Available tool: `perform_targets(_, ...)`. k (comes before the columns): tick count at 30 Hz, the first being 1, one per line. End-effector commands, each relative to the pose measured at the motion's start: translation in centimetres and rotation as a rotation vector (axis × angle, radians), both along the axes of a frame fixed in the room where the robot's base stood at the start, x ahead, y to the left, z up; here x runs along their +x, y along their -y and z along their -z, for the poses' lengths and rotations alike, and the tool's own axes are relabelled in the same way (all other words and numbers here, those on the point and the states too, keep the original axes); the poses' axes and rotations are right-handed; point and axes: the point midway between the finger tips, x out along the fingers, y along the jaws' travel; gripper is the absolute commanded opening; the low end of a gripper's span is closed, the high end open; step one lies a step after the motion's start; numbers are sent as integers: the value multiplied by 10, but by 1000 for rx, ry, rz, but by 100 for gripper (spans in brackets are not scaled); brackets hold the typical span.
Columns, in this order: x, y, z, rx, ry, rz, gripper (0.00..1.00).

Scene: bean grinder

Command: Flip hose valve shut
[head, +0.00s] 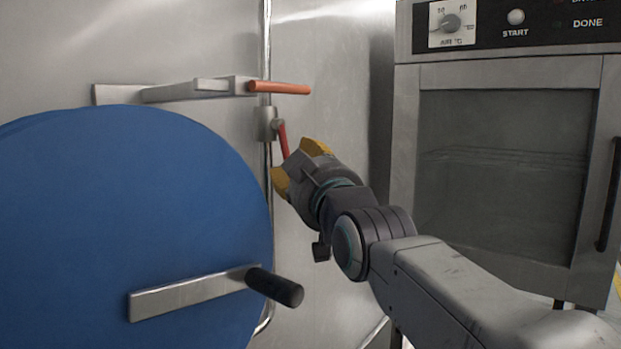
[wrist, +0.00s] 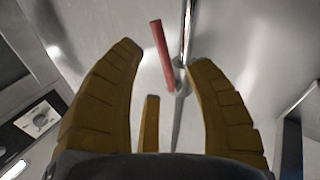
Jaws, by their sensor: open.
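The hose valve (head: 267,124) is a small metal fitting on a thin vertical pipe against the steel wall. Its red handle (head: 284,140) slants down and slightly right from the fitting. My gripper (head: 297,164) is just below and right of the handle, with its yellow fingers spread. The handle's lower end reaches close to the fingers. In the wrist view, the red handle (wrist: 162,55) shows between the open fingers (wrist: 167,62), beside the shiny pipe (wrist: 187,35). Nothing is held. Whether a finger touches the handle cannot be told.
A large blue disc (head: 120,200) with a black-knobbed crank (head: 274,287) fills the left. A lever with an orange grip (head: 280,88) sticks out above the valve. An oven (head: 505,170) stands at the right. Bare steel wall (head: 340,90) lies between.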

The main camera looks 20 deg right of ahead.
Motion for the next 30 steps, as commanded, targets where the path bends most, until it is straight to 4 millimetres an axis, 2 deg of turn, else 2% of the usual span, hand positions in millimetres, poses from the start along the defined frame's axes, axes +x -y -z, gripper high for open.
perform_targets(6, -31, 0, 4, 0, 1, 0, 47)
perform_targets(12, -48, 0, 7, 0, 0, 0, 47)
perform_targets(27, -54, 1, 8, 0, -1, 0, 49)
perform_targets(30, -54, 3, 7, 0, 0, 6, 40)
